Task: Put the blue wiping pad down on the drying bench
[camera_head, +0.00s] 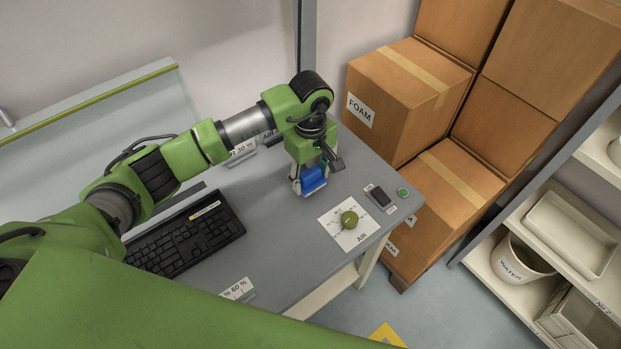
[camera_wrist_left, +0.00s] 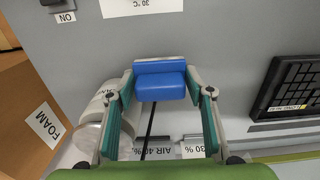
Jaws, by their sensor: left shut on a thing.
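The blue wiping pad (camera_head: 313,179) is between the fingers of my left gripper (camera_head: 309,186), over the far right part of the grey drying bench (camera_head: 275,222). In the left wrist view the blue pad (camera_wrist_left: 160,84) sits between the two fingertips, with a pale strip along its edge. The left gripper (camera_wrist_left: 161,92) is shut on it. I cannot tell whether the pad touches the bench top. My right gripper is not in view.
A black keyboard (camera_head: 187,238) lies on the bench to the left. Cardboard boxes (camera_head: 404,97) stand beyond. Bare bench lies between keyboard and dial.

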